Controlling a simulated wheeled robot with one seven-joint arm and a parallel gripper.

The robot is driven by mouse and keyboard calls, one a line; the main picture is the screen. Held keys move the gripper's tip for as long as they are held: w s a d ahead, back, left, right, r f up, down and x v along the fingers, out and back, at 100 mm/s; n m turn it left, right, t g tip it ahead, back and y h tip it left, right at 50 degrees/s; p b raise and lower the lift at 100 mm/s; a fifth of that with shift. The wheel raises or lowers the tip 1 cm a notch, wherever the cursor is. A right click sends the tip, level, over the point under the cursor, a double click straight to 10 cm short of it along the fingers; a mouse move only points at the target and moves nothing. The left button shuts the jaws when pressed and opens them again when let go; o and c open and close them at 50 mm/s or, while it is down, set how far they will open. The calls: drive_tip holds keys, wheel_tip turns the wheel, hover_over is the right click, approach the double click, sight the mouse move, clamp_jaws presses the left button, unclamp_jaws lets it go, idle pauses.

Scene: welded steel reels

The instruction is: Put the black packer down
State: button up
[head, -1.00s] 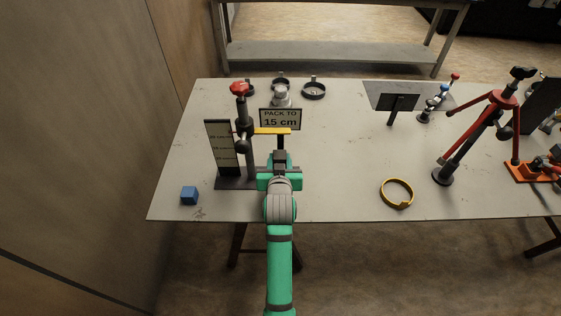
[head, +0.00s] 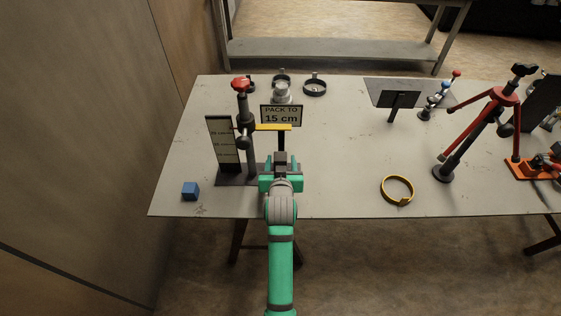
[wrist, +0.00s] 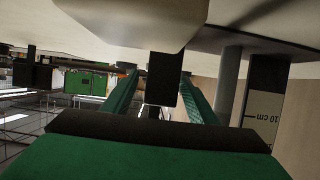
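The black packer (head: 281,157) is a small dark block, upright in front of the sign "PACK TO 15 cm" (head: 281,115) and below the yellow bar (head: 272,127). My gripper (head: 280,173) reaches toward it from the front of the table. In the wrist view, which is upside down, the packer (wrist: 165,78) is between my green fingers (wrist: 160,88). A gap shows on its left side, so the fingers look open around it.
A post with a red knob (head: 241,83) and a dark scale board (head: 221,143) stand close on the left. A blue cube (head: 190,190) lies at the front left, a yellow ring (head: 397,189) to the right. A red tripod (head: 478,125) stands further right.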

drive_tip(key=shift+s+r, duration=0.15)
drive_tip(key=shift+r, duration=0.25)
drive_tip(key=v, duration=1.1)
drive_tip(key=shift+s+a+r, duration=0.1)
drive_tip(key=shift+s+r, duration=0.1)
drive_tip(key=shift+s, duration=0.1)
